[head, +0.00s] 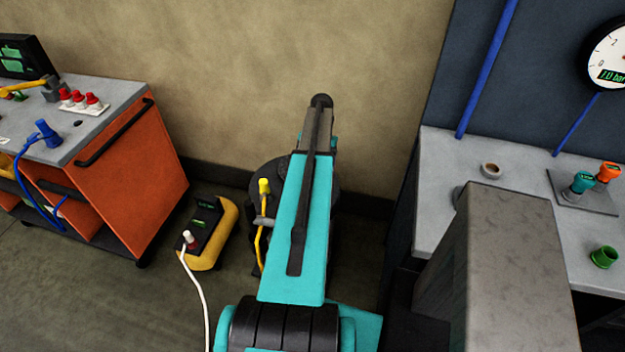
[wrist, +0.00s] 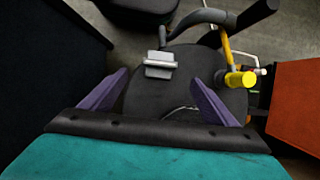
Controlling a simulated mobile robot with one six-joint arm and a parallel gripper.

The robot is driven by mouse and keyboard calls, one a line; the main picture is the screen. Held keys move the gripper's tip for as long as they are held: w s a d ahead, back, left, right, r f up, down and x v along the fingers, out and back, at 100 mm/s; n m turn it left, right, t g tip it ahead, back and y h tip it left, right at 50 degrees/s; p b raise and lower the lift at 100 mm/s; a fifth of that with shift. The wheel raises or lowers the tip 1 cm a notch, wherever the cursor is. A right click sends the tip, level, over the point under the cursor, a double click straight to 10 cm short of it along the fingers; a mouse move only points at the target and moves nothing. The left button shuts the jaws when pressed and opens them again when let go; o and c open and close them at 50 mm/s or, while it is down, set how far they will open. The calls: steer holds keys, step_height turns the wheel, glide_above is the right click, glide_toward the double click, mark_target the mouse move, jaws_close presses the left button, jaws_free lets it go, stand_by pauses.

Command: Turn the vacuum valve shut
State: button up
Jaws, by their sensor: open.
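No valve is labelled in view, so I cannot tell for sure which part is the vacuum valve. On the grey bench at the right of the head view, a teal knob (head: 582,182) and an orange knob (head: 606,173) stand side by side on a dark plate (head: 575,200), below a round gauge (head: 612,58). My gripper (wrist: 157,76) shows in the wrist view with its two purple fingers spread wide and nothing between them. In the head view my teal arm hides the fingers. My gripper is well away from both knobs.
The grey bench (head: 440,150) holds a small cup (head: 491,170) and a green ring-like part (head: 604,257). A large grey block (head: 505,270) hides part of its front. An orange cart (head: 130,180) stands left. A yellow-black box (head: 212,235) with a white cable lies on the floor.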

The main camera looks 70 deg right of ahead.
steer(key=shift+p+v, duration=0.5)
steer(key=shift+v, duration=0.95)
